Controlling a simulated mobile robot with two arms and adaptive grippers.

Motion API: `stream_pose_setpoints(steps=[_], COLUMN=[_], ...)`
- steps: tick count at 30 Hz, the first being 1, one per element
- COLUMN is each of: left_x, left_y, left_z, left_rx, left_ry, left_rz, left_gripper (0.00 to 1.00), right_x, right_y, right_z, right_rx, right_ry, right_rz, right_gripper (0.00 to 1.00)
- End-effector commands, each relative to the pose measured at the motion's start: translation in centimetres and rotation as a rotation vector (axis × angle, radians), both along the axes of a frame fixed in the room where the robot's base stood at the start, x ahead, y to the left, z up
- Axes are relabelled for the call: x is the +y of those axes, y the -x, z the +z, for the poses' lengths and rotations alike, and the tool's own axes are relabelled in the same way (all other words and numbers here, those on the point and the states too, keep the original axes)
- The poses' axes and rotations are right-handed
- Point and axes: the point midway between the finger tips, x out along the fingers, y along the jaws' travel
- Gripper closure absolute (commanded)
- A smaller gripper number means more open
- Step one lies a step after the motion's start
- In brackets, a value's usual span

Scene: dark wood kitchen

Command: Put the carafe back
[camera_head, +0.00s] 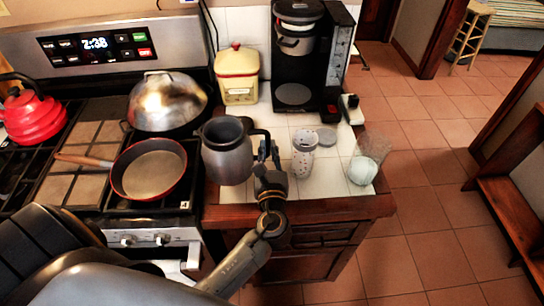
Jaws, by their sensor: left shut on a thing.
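The grey metal carafe (228,158) is upright at the left end of the tiled counter, close to the stove. Its dark handle points right. My left gripper (266,150) is shut on the carafe at its handle side; the fingers partly hide the handle. I cannot tell whether the carafe's base touches the counter. The black coffee maker (283,68) stands at the back of the counter, behind and to the right of the carafe. Its round lower plate (294,95) is empty. My right gripper is not in view.
A patterned cup (303,155) stands right of my gripper, with a grey disc (326,136) behind it. A clear glass (366,165) is near the right edge. A yellow canister (237,75) stands left of the coffee maker. A red-rimmed pan (150,170) is on the stove.

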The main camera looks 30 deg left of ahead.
Motion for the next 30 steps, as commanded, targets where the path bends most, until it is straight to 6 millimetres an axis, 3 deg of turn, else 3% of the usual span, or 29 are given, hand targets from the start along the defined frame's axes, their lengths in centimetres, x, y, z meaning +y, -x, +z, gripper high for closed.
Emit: stream_pose_setpoints(steps=[6,13,20,30], left_x=[0.2,0.3,0.3,0.3], left_y=[-2.5,-3.6,-3.5,-3.4], left_z=[-2.8,-4.2,-6.8,-7.2], left_rx=[-0.002,-0.002,0.0,-0.003], left_ry=[-0.007,-0.007,-0.007,-0.005], left_rz=[0.0,-0.001,-0.001,-0.001], left_gripper=[1.0,1.0,1.0,1.0], right_x=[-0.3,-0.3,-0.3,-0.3], right_y=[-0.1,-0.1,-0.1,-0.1], right_z=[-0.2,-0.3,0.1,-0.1], right_rx=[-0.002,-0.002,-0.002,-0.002], right_ry=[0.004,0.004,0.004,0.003], right_rz=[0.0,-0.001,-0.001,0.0], right_gripper=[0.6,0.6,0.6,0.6])
